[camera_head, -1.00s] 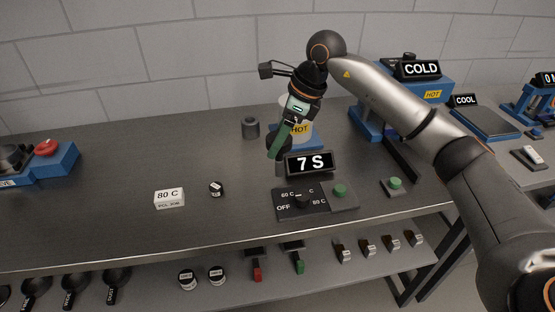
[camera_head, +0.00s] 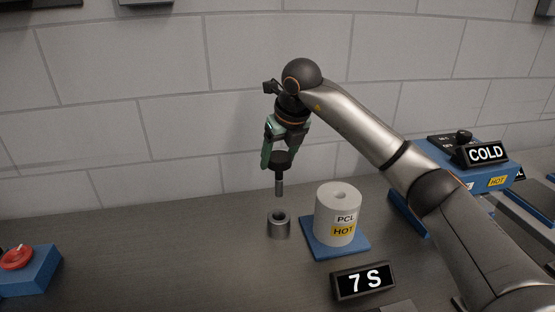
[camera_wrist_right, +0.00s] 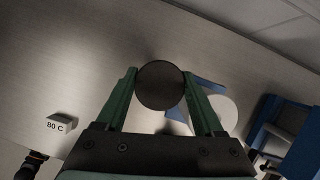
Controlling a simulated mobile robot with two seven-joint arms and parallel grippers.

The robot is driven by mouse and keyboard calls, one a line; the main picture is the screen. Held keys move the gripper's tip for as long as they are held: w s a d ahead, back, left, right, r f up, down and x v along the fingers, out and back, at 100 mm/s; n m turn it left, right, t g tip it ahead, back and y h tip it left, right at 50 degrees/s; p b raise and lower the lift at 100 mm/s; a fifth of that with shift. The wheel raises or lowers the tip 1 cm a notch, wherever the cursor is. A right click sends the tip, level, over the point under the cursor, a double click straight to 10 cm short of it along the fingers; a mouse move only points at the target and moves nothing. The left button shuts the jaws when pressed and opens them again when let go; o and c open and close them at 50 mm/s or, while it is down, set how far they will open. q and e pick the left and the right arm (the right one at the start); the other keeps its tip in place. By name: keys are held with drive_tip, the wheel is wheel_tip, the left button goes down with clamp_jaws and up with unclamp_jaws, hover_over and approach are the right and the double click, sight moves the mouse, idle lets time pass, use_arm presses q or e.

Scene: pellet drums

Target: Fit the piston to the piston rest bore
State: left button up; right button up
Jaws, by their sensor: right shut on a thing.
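My right gripper (camera_head: 280,160) is shut on the piston (camera_head: 279,186), which has a dark wide head and a thin grey rod pointing down. The piston rest (camera_head: 279,227) is a short dark grey cylinder with an open bore, standing on the bench. The rod hangs upright above the rest, roughly in line with the bore in the head view, with a gap between them. In the right wrist view the round piston head (camera_wrist_right: 160,86) sits between the green fingers and hides what is below it. My left gripper is in neither current view.
A white PCL drum (camera_head: 338,217) marked HOT stands on a blue pad (camera_head: 322,250) just right of the rest. A 7 S display (camera_head: 363,281) is in front of it. A blue unit with a red button (camera_head: 17,258) is at left. The bench between is clear.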

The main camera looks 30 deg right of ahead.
sight(281, 193)
drive_tip(key=shift+w, duration=0.1)
drive_tip(key=shift+r, duration=0.1)
drive_tip(key=shift+f+b, duration=1.85)
drive_tip(key=shift+f, duration=1.1)
drive_tip(key=shift+p, duration=0.3)
drive_tip(key=shift+f+b, duration=2.15)
drive_tip(key=shift+f, duration=1.1)
idle(0.5)
drive_tip(key=o, duration=1.5)
drive_tip(key=shift+c, duration=0.2)
